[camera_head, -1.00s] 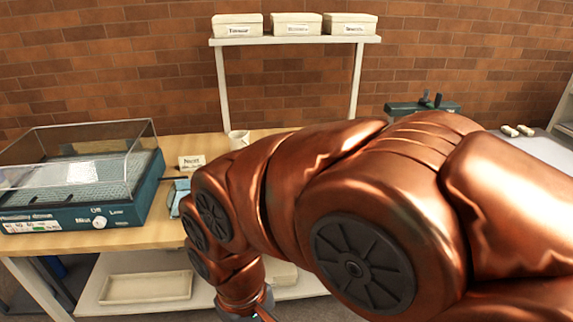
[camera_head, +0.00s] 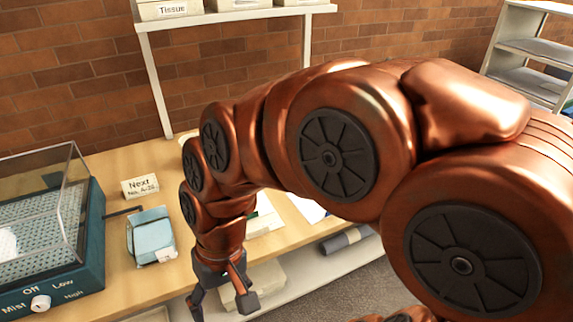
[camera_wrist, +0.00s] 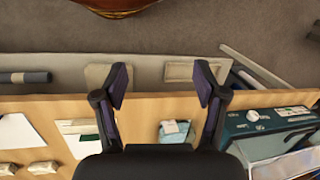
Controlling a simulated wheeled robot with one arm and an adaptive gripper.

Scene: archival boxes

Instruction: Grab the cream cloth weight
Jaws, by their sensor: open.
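Two small cream cloth weights lie on the wooden table at the lower left of the wrist view, one (camera_wrist: 43,167) nearer the white sheets and the other (camera_wrist: 8,169) at the left edge. I cannot make either out in the head view, where my arm covers much of the table. My gripper (camera_head: 222,302) is open and empty, pointing down in front of the table's front edge. In the wrist view my gripper (camera_wrist: 161,85) has its two fingers spread over the table edge and lower shelf, well to the right of the weights.
A teal machine (camera_head: 92,240) with a clear cover stands at the table's left. A light blue packet (camera_head: 152,238) and a "Next" card (camera_head: 140,187) are beside it. White sheets (camera_wrist: 15,131) lie on the table. A dark roll (camera_head: 345,240) rests on the lower shelf.

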